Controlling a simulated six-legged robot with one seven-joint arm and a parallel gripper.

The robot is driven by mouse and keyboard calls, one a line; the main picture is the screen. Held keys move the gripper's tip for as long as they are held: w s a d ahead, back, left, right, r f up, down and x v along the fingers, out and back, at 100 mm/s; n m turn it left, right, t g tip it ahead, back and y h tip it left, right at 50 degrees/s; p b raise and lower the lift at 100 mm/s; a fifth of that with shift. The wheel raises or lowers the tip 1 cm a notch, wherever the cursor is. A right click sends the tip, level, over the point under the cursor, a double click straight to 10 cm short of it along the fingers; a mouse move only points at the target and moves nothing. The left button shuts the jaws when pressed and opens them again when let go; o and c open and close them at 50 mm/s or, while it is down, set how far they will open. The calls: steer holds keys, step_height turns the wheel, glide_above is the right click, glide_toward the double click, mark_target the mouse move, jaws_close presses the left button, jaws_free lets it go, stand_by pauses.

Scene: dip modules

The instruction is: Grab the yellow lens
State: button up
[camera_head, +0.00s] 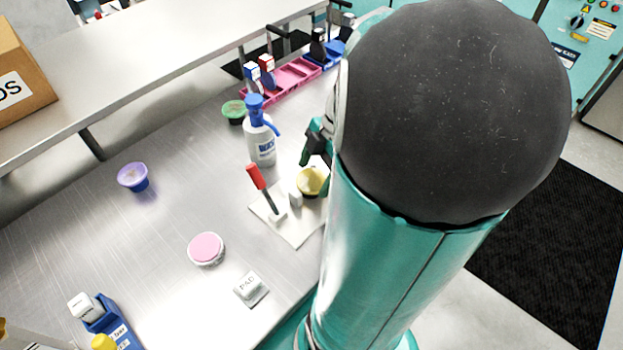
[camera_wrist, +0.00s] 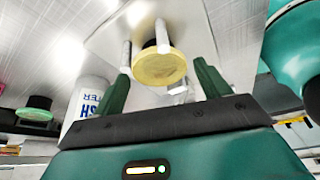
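The yellow lens (camera_head: 312,182) is a round yellow piece at the right edge of a white mat (camera_head: 300,232) on the metal bench, beside my arm. In the wrist view the yellow lens (camera_wrist: 159,66) shows as a pale yellow disc. My gripper (camera_wrist: 160,70) is open, with one dark green finger on each side of the disc in the picture and visible gaps to both. I cannot tell the exact depth between fingertips and lens. In the head view my gripper (camera_head: 317,148) is just behind the lens, partly hidden by my arm.
A white wash bottle (camera_head: 261,143) with a blue top stands close to my gripper. A red-handled tool (camera_head: 261,183) and a small white piece (camera_head: 295,194) are by the lens. A pink rack (camera_head: 285,82) is at the back. The left bench has free room around a purple cup (camera_head: 133,177).

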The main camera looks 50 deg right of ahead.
steer(key=c, duration=0.7)
steer(key=shift+o, duration=0.2)
steer(key=shift+r, duration=0.15)
